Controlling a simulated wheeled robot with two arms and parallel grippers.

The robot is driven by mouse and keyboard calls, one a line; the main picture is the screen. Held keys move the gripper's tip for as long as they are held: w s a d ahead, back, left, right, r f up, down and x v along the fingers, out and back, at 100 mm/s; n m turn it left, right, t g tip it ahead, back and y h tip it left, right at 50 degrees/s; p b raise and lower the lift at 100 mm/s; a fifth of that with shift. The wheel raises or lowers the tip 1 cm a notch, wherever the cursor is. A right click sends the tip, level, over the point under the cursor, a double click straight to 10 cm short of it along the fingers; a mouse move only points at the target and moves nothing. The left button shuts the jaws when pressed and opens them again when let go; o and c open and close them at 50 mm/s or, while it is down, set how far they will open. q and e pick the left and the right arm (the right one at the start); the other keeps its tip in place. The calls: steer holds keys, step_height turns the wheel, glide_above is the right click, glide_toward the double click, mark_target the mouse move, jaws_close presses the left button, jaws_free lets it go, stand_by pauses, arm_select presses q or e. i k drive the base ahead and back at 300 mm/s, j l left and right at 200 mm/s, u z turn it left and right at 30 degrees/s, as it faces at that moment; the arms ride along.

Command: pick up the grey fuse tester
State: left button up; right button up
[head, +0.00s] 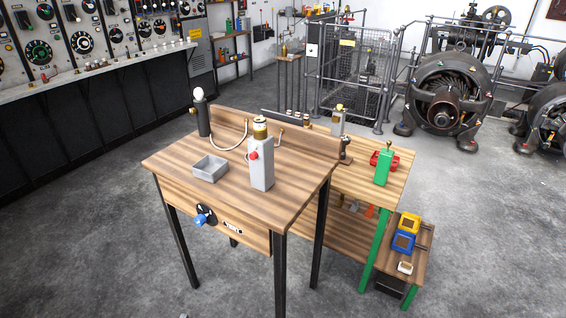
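A grey upright box with a red knob on its side (262,172), which looks like the grey fuse tester, stands on the near wooden table (220,195), right of the middle of its top. A brass-and-glass cylinder (260,128) shows at its top; I cannot tell whether it is part of the box or stands behind it. A similar green box (384,168) stands on the lower bench behind to the right. A smaller grey box with a yellow top (338,121) is farther back. Neither of my grippers is in view.
On the near table are an open grey tray (210,168) and a dark lamp with a white bulb (201,112). A raised wooden back board (310,145) edges the table. A blue knob (202,218) sticks out in front.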

mark_target(262, 170)
steer(key=i+j+z, duration=0.15)
steer(key=z, duration=0.15)
steer(key=j+z, duration=0.3)
steer(key=i+j+z, duration=0.1)
steer(key=j+z, duration=0.2)
steer(key=j, duration=0.15)
